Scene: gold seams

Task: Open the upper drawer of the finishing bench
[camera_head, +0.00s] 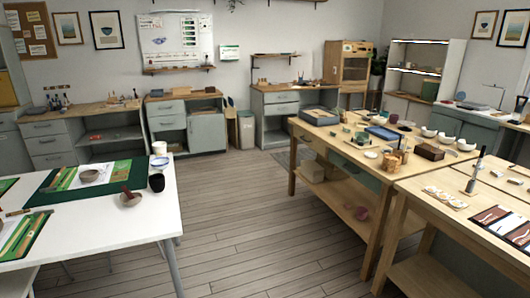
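Three grey benches with wooden tops and drawers stand along the back wall; I cannot tell which one is the finishing bench. The left bench (105,107) has a stack of drawers, with its top drawer (43,128) shut. The middle bench (185,97) has an upper drawer (166,107), which looks shut. The right bench (290,88) has an upper drawer (282,98), also looking shut. All are across the room from me. Neither of my grippers is in view.
A white table (90,240) with mats and bowls stands at near left. Wooden worktables (345,140) with tools and bowls fill the right side. Open plank floor (230,205) runs between them to the back benches. A grey bin (246,130) stands between two benches.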

